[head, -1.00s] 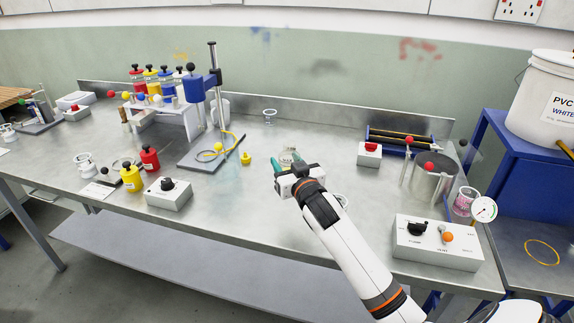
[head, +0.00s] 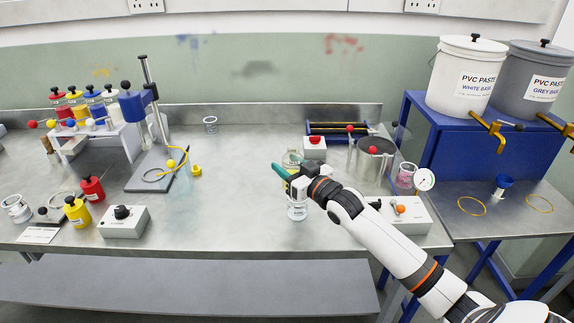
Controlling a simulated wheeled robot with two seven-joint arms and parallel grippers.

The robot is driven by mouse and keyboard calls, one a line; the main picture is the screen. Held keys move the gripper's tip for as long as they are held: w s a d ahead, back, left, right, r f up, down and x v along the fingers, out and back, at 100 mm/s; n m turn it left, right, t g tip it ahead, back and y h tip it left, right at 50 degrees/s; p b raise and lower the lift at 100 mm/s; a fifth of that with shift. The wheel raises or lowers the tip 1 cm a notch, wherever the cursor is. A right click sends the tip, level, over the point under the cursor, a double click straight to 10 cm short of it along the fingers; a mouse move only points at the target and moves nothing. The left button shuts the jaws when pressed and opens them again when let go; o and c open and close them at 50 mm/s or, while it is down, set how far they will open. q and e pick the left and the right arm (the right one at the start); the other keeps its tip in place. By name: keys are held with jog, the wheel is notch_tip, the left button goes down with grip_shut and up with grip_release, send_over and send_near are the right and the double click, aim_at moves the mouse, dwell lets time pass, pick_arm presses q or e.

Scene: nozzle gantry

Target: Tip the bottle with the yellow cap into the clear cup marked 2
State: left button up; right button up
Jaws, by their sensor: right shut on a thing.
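My right gripper (head: 283,173), with green fingers, is shut on a pale clear bottle (head: 291,158), mostly hidden by the fingers and wrist. A small yellow part, apparently its cap, shows just below the gripper; I cannot tell the bottle's exact tilt. A clear cup (head: 297,209) stands on the bench directly below the gripper in the picture, its top partly hidden. I cannot read its mark. Another clear cup (head: 210,124) stands farther back. My left gripper is not in view.
A grey control box (head: 404,214), a metal pot (head: 374,165) and a cup of pink liquid (head: 406,176) stand right of the gripper. A small yellow piece (head: 196,170) lies beside the blue stand (head: 142,110).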

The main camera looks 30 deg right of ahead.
notch_tip(320, 180, down, 3)
jog(key=b, duration=0.2)
jog(key=shift+d+r+b, duration=0.1)
jog(key=shift+b, duration=0.2)
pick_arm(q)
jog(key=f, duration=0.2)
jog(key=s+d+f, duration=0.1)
pick_arm(e)
jog(key=a+m, duration=0.1)
jog(key=m, duration=0.1)
jog(key=a+m, duration=0.1)
jog(key=m, duration=0.1)
jog(key=shift+s+a+r, duration=0.15)
jog(key=shift+a+r, duration=0.15)
pick_arm(q)
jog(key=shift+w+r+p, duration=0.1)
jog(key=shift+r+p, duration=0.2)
jog(key=shift+p, duration=0.15)
pick_arm(e)
jog(key=shift+a+m, duration=0.1)
jog(key=shift+m, duration=0.2)
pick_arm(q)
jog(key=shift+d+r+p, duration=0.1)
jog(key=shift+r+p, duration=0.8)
pick_arm(e)
jog(key=shift+a+f+m, duration=0.3)
jog(key=shift+a+m, duration=0.15)
jog(key=shift+m, duration=0.55)
